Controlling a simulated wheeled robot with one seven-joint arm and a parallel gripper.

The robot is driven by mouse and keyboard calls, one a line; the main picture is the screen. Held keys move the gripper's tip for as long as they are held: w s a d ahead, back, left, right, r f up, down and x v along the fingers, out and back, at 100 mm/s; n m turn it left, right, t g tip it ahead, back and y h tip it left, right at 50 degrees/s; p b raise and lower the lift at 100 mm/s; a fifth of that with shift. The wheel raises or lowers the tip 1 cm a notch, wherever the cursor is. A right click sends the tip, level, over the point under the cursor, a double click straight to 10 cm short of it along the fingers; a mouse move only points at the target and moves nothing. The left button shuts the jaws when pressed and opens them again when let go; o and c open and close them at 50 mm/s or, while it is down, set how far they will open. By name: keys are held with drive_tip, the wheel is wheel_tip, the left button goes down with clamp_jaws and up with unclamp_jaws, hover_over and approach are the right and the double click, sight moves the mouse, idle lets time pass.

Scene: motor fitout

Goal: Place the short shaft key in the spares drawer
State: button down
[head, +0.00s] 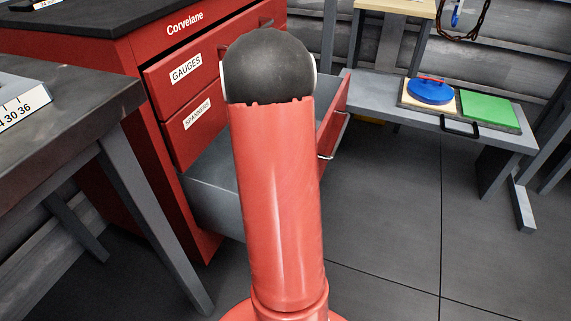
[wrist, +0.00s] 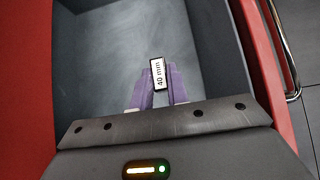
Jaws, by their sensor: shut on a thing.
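My gripper (wrist: 160,82) has purple fingers shut on a small dark shaft key (wrist: 158,74) with a white label reading "40 mm". The wrist view shows them over the inside of an open drawer (wrist: 105,62) with grey walls and floor. The key's height above the floor is hard to tell. The visible floor of the drawer is bare. In the head view the open drawer (head: 213,191) is the lowest one seen in the red cabinet, below the SPANNERS drawer. My arm hides the gripper, the key and much of the drawer there, and no label on its front shows.
The red Corvelane cabinet (head: 110,60) has shut GAUGES (head: 205,68) and SPANNERS (head: 196,115) drawers. A grey bench (head: 60,100) stands at left. A low shelf (head: 380,97) at right holds a tray with a blue disc (head: 430,91) and a green square (head: 488,107). The floor at right is clear.

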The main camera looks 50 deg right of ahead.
drive_tip(key=f, duration=0.1)
drive_tip(key=f+b, duration=0.1)
drive_tip(key=f, duration=0.1)
drive_tip(key=shift+w+d+b, duration=0.1)
drive_tip(key=shift+d+b, duration=0.2)
wheel_tip(320, 180, down, 20)
drive_tip(key=b, duration=0.9)
drive_tip(key=shift+f+b, duration=0.2)
drive_tip(key=shift+b, duration=0.25)
drive_tip(key=c, duration=1.4)
unclamp_jaws()
drive_tip(key=shift+r, duration=0.1)
drive_tip(key=shift+o, duration=0.2)
drive_tip(key=shift+r+p, duration=0.15)
drive_tip(key=shift+p, duration=0.15)
drive_tip(key=shift+a+r, duration=0.1)
drive_tip(key=shift+r, duration=0.1)
drive_tip(key=p+v, duration=0.2)
drive_tip(key=v, duration=0.9)
drive_tip(key=shift+a, duration=0.2)
drive_tip(key=shift+r, duration=0.1)
